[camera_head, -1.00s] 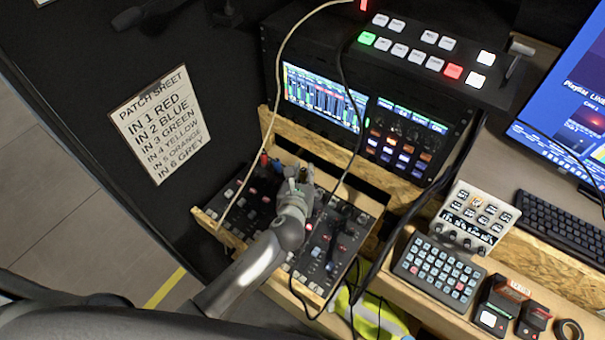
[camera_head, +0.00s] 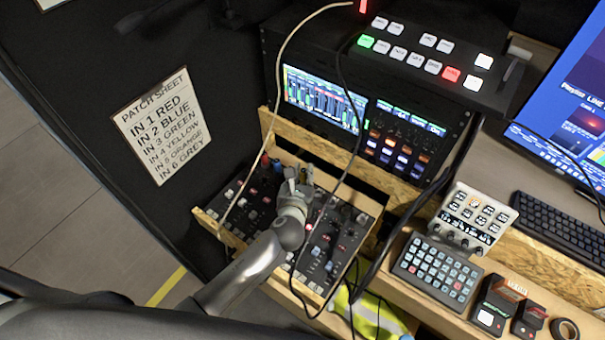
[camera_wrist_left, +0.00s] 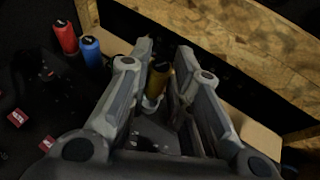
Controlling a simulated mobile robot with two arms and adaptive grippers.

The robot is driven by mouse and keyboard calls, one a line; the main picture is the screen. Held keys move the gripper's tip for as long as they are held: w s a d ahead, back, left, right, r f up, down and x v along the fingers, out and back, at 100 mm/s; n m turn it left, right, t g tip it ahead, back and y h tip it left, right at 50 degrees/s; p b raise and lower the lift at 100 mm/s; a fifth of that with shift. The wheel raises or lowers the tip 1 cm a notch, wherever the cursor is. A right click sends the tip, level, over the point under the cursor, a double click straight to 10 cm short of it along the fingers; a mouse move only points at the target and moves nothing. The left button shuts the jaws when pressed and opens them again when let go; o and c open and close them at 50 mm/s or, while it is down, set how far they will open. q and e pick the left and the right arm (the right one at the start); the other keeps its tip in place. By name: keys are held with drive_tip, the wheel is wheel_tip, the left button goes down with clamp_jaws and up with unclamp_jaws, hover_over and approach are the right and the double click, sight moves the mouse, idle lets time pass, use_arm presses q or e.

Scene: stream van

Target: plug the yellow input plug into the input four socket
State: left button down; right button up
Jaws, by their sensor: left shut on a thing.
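My left gripper (camera_head: 298,180) is over the back edge of the mixer panel (camera_head: 335,237) in the head view. In the left wrist view its two fingers (camera_wrist_left: 168,85) are closed around the yellow input plug (camera_wrist_left: 157,82), which stands between them, partly covered. The red plug (camera_wrist_left: 66,37) and the blue plug (camera_wrist_left: 91,52) stand upright in a row to the left of it. The input four socket is hidden by the gripper and plug, and I cannot tell whether the plug is seated. My right gripper is not in view.
A wooden board (camera_wrist_left: 225,50) rises close behind the gripper. A pale cable (camera_head: 277,95) and a black cable (camera_head: 344,90) hang around the mixer. The patch sheet (camera_head: 162,125) on the wall reads IN 4 YELLOW. A rack with lit screens (camera_head: 322,97) stands behind.

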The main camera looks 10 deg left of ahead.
use_arm(q)
drive_tip(key=shift+f+b, duration=0.85)
drive_tip(key=shift+f, duration=0.5)
idle(0.3)
drive_tip(key=shift+r+p, duration=0.3)
drive_tip(key=shift+p, duration=0.25)
drive_tip(key=shift+r+p, duration=0.55)
drive_tip(key=shift+r, duration=0.05)
drive_tip(key=shift+p, duration=0.65)
idle(1.1)
drive_tip(key=shift+f+b, duration=0.7)
drive_tip(key=shift+f, duration=0.2)
